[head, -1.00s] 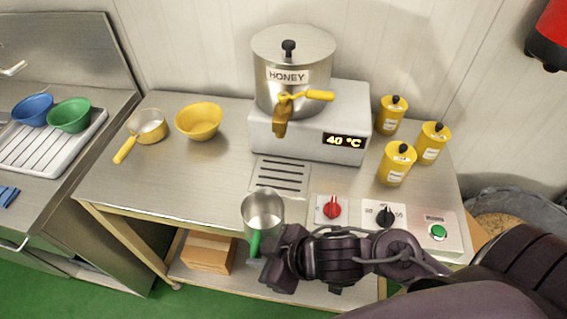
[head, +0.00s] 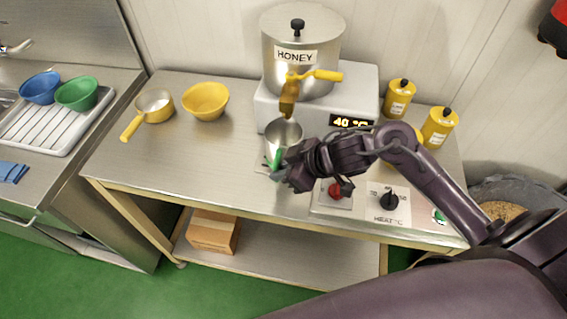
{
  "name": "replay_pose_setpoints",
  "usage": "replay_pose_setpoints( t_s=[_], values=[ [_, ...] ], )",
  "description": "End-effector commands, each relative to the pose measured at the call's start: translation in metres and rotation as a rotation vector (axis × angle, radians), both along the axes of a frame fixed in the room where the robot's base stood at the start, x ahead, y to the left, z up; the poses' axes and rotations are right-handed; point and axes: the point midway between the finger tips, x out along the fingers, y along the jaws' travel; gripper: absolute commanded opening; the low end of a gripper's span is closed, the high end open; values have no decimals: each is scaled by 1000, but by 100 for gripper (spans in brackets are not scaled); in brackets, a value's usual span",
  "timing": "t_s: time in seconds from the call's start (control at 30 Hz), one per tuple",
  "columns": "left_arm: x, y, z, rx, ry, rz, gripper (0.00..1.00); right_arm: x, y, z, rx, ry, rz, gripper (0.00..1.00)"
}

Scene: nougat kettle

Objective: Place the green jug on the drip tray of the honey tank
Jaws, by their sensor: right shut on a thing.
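The jug is a metal cup (head: 284,133) with a green handle (head: 276,158). My right gripper (head: 283,172) is shut on the green handle and holds the jug upright. The jug is just below the tap spout (head: 288,104) of the honey tank (head: 301,60), over the place of the slotted drip tray. The jug and my gripper hide most of the tray, and I cannot tell whether the jug touches it. The tank's yellow tap lever (head: 321,75) points right. My left gripper is not in view.
Yellow canisters (head: 438,127) stand right of the tank. A yellow bowl (head: 205,101) and a yellow-handled pan (head: 154,106) stand left, with clear bench (head: 185,150) before them.

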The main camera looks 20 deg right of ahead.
Motion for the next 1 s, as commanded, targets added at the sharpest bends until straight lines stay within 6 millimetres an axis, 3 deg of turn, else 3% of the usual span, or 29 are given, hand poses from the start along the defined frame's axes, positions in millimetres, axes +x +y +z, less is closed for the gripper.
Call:
replay_pose_setpoints(
  t_s=[0.13, 0.23, 0.63, 0.67, 0.8, 1.0],
  values=[
    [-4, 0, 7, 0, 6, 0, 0, 21, -13, 1, 3, -1, -4, 0],
    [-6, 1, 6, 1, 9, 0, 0, 18, -12, -13, 3, 1, -1, 0],
    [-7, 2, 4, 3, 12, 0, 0, 18, -12, -18, 0, -2, -1, 0],
    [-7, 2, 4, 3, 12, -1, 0, 18, -12, -18, 0, -2, -1, 15],
    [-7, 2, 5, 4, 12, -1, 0, 18, -12, -17, 1, -1, -1, 34],
    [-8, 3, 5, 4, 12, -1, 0, 18, -12, -17, 1, -1, -1, 35]
  ],
)
